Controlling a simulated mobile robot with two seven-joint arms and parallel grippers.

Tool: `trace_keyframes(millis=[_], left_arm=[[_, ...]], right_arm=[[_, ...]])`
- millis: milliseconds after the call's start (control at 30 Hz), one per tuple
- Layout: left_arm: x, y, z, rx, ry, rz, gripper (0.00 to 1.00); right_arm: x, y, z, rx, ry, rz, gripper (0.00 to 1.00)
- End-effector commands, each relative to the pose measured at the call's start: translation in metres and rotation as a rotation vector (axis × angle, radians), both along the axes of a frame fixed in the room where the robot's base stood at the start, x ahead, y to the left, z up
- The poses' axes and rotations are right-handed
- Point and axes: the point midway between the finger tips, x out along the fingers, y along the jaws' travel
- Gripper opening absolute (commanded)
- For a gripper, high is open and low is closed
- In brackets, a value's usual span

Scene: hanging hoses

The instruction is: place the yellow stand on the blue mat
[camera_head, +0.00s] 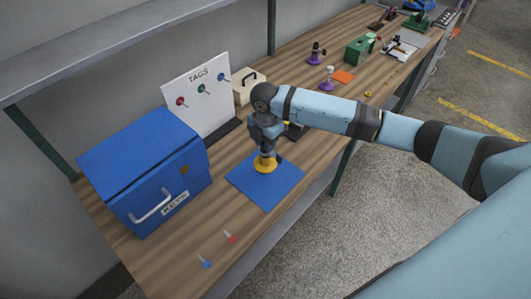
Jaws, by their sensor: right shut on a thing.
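The yellow stand (265,166) shows its round yellow base over the middle of the blue mat (281,190). The base seems to be on the mat or just above it; I cannot tell if they touch. My right gripper (266,152) points down from above and is shut on the stand, hiding its upper part. The blue mat lies flat on the wooden bench. My left gripper is not in view.
A blue KEYS box (145,170) stands left of the mat, with a white TAGS board (197,88) behind. Red (230,237) and blue (205,263) keys lie in front. A beige case (247,88) sits behind the gripper.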

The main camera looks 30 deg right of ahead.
Motion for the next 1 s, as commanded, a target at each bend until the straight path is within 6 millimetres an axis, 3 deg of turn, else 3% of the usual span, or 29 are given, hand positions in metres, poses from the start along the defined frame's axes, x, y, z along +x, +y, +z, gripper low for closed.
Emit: trace_keyframes(millis=[267, 500, 867, 900, 1000], left_arm=[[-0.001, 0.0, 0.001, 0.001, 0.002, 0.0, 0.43], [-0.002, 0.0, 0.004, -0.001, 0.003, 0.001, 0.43], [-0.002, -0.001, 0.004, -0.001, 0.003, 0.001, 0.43], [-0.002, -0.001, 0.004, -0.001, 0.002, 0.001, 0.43], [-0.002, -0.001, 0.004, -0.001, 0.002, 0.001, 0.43]], right_arm=[[0.0, 0.0, -0.023, 0.001, 0.0, -0.003, 0.0], [0.0, 0.0, -0.057, 0.001, 0.001, -0.002, 0.0], [0.0, 0.0, -0.061, 0.0, -0.001, -0.002, 0.0], [0.0, 0.0, -0.062, 0.0, -0.001, -0.002, 0.34], [0.0, 0.0, -0.062, 0.0, -0.001, -0.002, 0.55]])
